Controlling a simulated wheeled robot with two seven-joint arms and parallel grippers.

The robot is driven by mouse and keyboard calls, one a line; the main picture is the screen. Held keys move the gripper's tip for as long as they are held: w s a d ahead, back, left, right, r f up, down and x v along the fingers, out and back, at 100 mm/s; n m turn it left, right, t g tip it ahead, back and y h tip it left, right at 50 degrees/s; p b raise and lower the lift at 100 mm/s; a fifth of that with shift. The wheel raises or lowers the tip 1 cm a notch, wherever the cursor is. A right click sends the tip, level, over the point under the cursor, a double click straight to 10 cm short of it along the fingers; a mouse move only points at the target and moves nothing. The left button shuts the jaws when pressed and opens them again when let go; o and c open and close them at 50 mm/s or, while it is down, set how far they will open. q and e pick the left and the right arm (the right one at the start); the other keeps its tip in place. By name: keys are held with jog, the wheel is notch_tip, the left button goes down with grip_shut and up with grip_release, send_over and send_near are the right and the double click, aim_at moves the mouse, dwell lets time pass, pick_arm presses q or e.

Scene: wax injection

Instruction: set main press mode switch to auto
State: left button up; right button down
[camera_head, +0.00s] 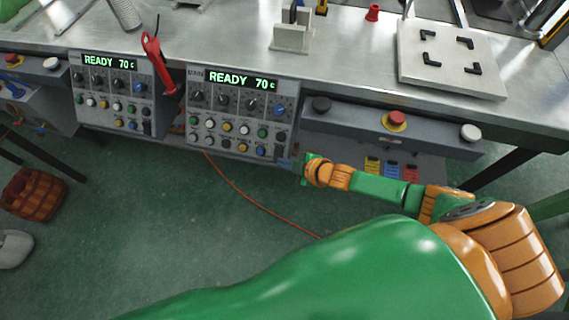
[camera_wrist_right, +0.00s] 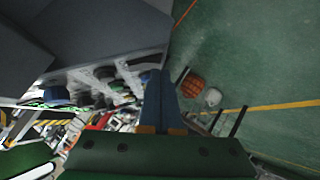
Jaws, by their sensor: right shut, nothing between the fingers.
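The main press panel (camera_head: 240,117) hangs at the front of the bench, with a lit READY 70c display, a row of knobs and rows of coloured buttons. A blue knob (camera_head: 279,111) sits at its right end; the labels are too small to tell which one is the mode switch. My right gripper (camera_head: 287,163) is shut and empty, by the panel's lower right corner. In the right wrist view, its closed blue fingers (camera_wrist_right: 160,98) point past the panel's side, with dark and blue knobs to their left. My left gripper is not in view.
A similar panel (camera_head: 113,100) stands to the left, with a red-handled tool (camera_head: 158,62) between the two. Right of the main panel is a grey box with a red emergency button (camera_head: 394,121). A metal plate (camera_head: 450,60) lies on the bench. The green floor in front is open.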

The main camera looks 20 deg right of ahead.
jog(key=shift+f, duration=0.1)
jog(key=shift+w+f+t+b, duration=0.1)
jog(key=shift+f+t+b, duration=0.3)
jog(key=shift+f+b, duration=0.2)
jog(key=shift+r, duration=0.25)
jog(key=shift+r+p, duration=0.1)
jog(key=shift+p, duration=0.2)
jog(key=shift+r+p, duration=0.7)
